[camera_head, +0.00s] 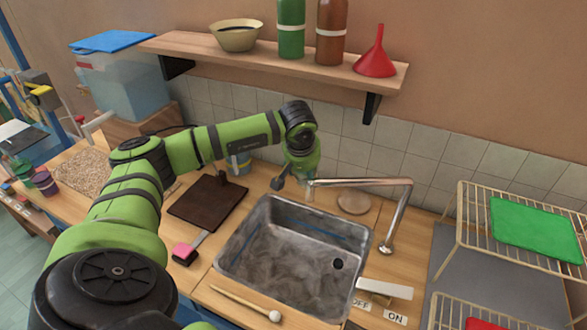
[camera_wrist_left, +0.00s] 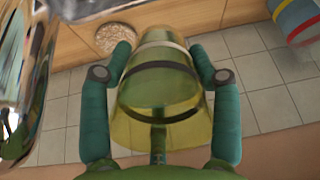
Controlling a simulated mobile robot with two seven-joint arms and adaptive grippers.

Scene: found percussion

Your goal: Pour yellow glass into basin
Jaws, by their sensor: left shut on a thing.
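My left gripper (camera_head: 290,180) is behind the sink, near the tap's left end. In the left wrist view, its two teal fingers (camera_wrist_left: 158,76) are shut on the sides of a yellow see-through glass (camera_wrist_left: 160,92) with a pale band. I cannot tell how much is in the glass. In the head view the glass is mostly hidden by the gripper and tap. The basin is a steel sink (camera_head: 255,228) with a greyish inside and a dark drain, in front of the gripper. My right gripper is not in view.
A chrome tap (camera_head: 375,183) arches over the sink's back right. A round disc (camera_head: 353,202) lies behind it. A striped cup (camera_head: 238,163), a dark board (camera_head: 207,202) and a pink sponge brush (camera_head: 184,252) are left. A wire rack (camera_head: 477,222) stands right. A shelf (camera_head: 200,46) hangs above.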

